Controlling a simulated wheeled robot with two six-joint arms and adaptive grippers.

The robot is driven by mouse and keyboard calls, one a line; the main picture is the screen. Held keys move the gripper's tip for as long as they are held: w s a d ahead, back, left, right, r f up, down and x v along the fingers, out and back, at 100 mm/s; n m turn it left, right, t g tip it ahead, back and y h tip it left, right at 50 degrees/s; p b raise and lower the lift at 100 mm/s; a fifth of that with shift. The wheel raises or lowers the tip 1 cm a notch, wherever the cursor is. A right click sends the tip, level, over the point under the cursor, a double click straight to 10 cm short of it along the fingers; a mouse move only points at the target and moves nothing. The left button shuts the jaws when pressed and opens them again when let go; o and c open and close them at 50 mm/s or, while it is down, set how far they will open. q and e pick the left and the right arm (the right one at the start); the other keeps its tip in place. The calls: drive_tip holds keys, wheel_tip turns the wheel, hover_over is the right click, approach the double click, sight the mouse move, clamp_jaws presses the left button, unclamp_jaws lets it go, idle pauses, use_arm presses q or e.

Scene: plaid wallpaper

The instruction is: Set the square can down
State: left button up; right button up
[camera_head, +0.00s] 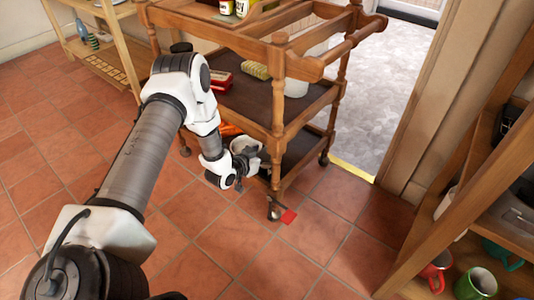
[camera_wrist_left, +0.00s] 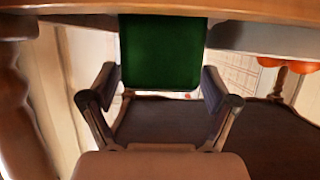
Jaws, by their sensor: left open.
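The square can is a dark green block (camera_wrist_left: 163,52) in the upper middle of the left wrist view, in line with the gap between my left gripper's (camera_wrist_left: 160,92) fingers. The fingers are spread wide, one on either side below the can, and neither visibly grips it. I cannot tell whether its base touches the dark shelf (camera_wrist_left: 265,130). In the head view my left arm reaches down to the low level of the wooden trolley (camera_head: 278,140); the can is not visible there. My right gripper is not in view.
The trolley's upper edge (camera_wrist_left: 265,9) and turned leg (camera_wrist_left: 18,90) crowd the left wrist view. Orange round things (camera_wrist_left: 290,64) sit at right. A red piece (camera_head: 288,216) lies by a caster. A shelf with mugs (camera_head: 475,283) stands at lower right; floor (camera_head: 190,260) is clear.

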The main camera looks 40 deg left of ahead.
use_arm(q)
drive_tip(key=d+p+v, duration=0.1)
drive_tip(key=p+v, duration=0.5)
drive_tip(key=v, duration=0.5)
drive_tip(key=s+d+f+g, duration=0.6)
drive_tip(key=s+d, duration=0.3)
drive_tip(key=d, duration=0.2)
drive_tip(key=s+d+g, duration=0.2)
drive_tip(key=s+g, duration=0.1)
drive_tip(key=s, duration=0.5)
drive_tip(key=s+d+n+g+y, duration=0.1)
drive_tip(key=s+g, duration=0.3)
drive_tip(key=s, duration=0.4)
drive_tip(key=shift+s+d+r+g+b, duration=0.2)
drive_tip(key=shift+s+d+g+b, duration=0.1)
drive_tip(key=shift+s+d+b, duration=0.1)
